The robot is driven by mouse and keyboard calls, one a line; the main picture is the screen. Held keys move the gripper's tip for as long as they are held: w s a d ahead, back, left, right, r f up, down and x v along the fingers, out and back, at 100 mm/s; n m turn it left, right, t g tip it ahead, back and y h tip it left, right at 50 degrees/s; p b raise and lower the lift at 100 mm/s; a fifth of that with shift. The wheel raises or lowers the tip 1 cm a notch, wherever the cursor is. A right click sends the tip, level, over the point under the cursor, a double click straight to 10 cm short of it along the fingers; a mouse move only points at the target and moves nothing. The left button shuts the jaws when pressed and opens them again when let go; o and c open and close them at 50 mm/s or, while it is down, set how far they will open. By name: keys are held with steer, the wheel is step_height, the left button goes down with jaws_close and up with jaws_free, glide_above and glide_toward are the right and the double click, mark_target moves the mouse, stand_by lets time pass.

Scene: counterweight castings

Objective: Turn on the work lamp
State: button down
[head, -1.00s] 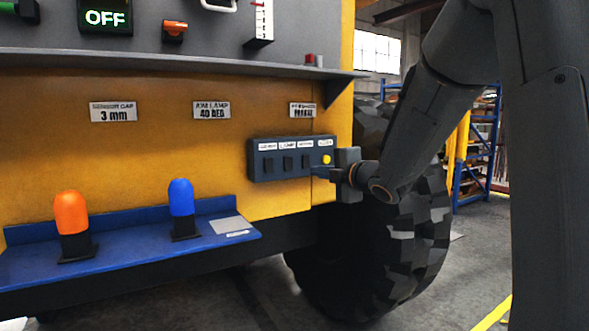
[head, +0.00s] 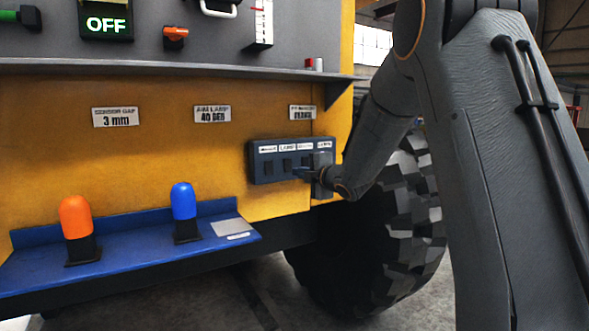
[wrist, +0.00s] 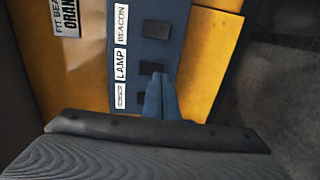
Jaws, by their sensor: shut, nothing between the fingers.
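A dark blue switch panel (head: 262,172) is fixed to the yellow body, with several black switches under white labels. The switch by the LAMP label (wrist: 121,64) is a black square (wrist: 152,67) in the wrist view; it also shows in the head view (head: 287,164). My gripper (wrist: 157,78) is shut and empty. Its blue fingertips are at the lower edge of the LAMP switch in the wrist view; I cannot tell whether they touch it. The fingers partly cover the neighbouring switch (wrist: 143,98). My wrist hides the panel's right end in the head view. No work lamp can be identified.
Below the panel, a blue shelf (head: 130,262) carries an orange-capped piece (head: 76,217) and a blue-capped piece (head: 183,200). A grey ledge (head: 180,67) runs above. A large tyre (head: 365,245) stands behind my arm. A display (head: 105,24) reads OFF.

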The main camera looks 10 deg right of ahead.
mark_target(289, 171)
steer(key=shift+p+x, duration=0.55)
steer(key=shift+x, duration=1.2)
steer(key=shift+w+f+b, duration=0.1)
steer(key=shift+f+b, duration=0.05)
steer(key=shift+b, duration=0.35)
steer(key=shift+w+f+b, duration=0.1)
steer(key=shift+f+b, duration=0.05)
steer(key=shift+b, duration=0.4)
steer(key=shift+r, duration=0.2)
steer(key=f+b+v, duration=0.3)
steer(key=v, duration=1)
steer(key=shift+s, duration=0.55)
steer(key=shift+d+f, duration=0.15)
